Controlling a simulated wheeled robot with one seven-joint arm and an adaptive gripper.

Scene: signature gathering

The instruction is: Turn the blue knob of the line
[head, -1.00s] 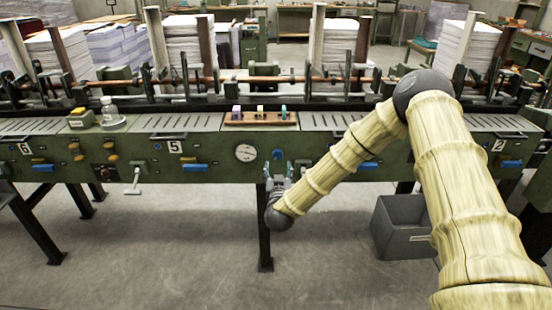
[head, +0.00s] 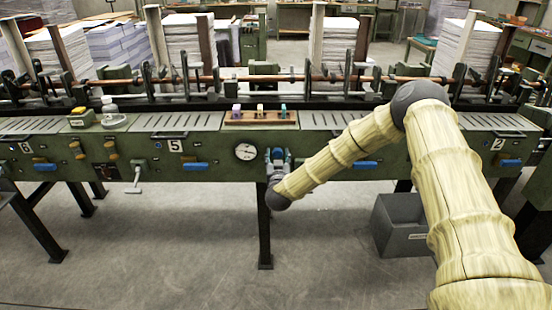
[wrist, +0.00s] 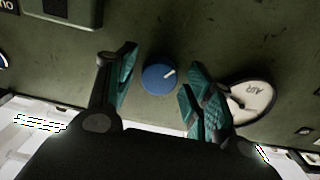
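The blue knob (wrist: 158,79) is round with a white pointer line and sits on the green panel of the line (head: 222,150). In the wrist view it lies between and just beyond my two open fingers, apart from both. In the head view my gripper (head: 278,156) is in front of the panel, right of the round gauge, and largely covers the knob. My gripper in the wrist view (wrist: 160,88) is open and empty, with teal pads on both sides of the knob.
A white gauge marked AIR (wrist: 250,100) is close beside one finger; it also shows in the head view (head: 246,152). A tray with small coloured blocks (head: 260,117) rests on top of the line. A grey bin (head: 402,240) stands on the floor at right.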

